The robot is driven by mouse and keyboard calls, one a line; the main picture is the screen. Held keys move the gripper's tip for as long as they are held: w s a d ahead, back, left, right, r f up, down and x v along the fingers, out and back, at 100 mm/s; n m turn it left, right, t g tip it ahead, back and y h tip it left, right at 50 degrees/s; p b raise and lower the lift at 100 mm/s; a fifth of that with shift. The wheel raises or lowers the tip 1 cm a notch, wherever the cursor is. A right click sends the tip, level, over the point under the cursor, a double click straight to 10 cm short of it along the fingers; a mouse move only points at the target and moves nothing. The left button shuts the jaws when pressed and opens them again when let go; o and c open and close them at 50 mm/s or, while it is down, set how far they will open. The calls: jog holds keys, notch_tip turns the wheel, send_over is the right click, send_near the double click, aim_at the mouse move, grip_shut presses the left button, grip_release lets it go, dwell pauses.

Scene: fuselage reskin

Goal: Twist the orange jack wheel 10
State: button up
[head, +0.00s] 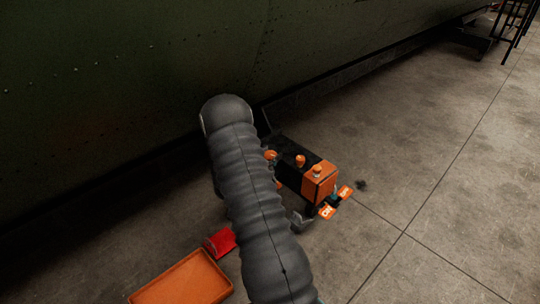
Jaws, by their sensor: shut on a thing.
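The orange jack wheel (344,191) shows as two orange pieces with white marks, at the right end of a black and orange jack unit (318,184). The marks are too small to read surely. My gripper (335,200) is a small dark shape between these two orange pieces, shut on the wheel. Its fingertips are hard to make out. My thick grey sleeved arm crosses the middle of the view and hides the left part of the unit and most of my wrist.
A dark green riveted fuselage wall (130,90) fills the upper left. An orange tray (185,282) and a red object (221,241) lie on the floor at lower left. Black stands (513,20) are at the far upper right. The concrete floor on the right is clear.

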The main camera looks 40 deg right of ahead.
jog(key=shift+n+t, duration=0.3)
jog(key=shift+t, duration=0.2)
jog(key=n+t+y, duration=0.1)
jog(key=n+t, duration=0.1)
jog(key=n+t+y, duration=0.1)
jog(key=t, duration=0.2)
jog(key=shift+n+y, duration=0.3)
jog(key=shift+n, duration=0.1)
jog(key=shift+n+t+y, duration=2.2)
jog(key=shift+t+y, duration=0.1)
jog(key=shift+t, duration=0.4)
jog(key=shift+w+r, duration=0.1)
jog(key=o, duration=1.2)
jog(key=v, duration=1.2)
